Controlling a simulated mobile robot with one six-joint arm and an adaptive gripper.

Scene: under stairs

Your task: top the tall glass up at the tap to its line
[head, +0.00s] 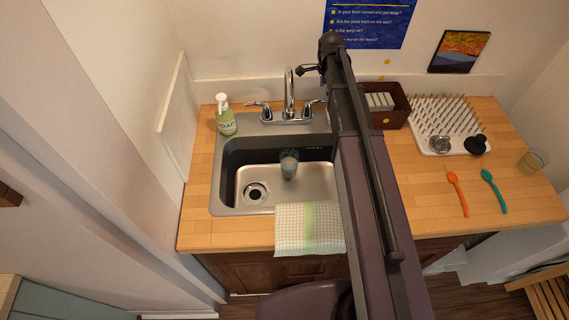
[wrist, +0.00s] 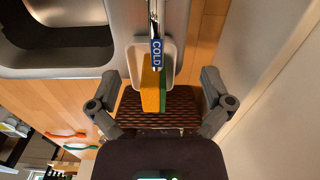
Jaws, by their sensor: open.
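The tall glass (head: 289,164) is bluish and see-through and stands in the sink basin (head: 240,185), near its back wall. Its line and water level are too small to tell. The chrome tap (head: 290,92) rises behind the basin, with a handle on each side. In the wrist view a blue COLD label marks one handle (wrist: 156,52). My gripper (wrist: 161,106) is open and empty, its fingers spread above the counter beyond the COLD handle. In the head view my gripper (head: 308,69) shows only as a small dark shape near the tap, apart from the glass.
A brown basket (head: 397,118) stands right of the sink. A yellow-green sponge (wrist: 153,85) sits by the COLD handle. A towel (head: 310,230) hangs over the front.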

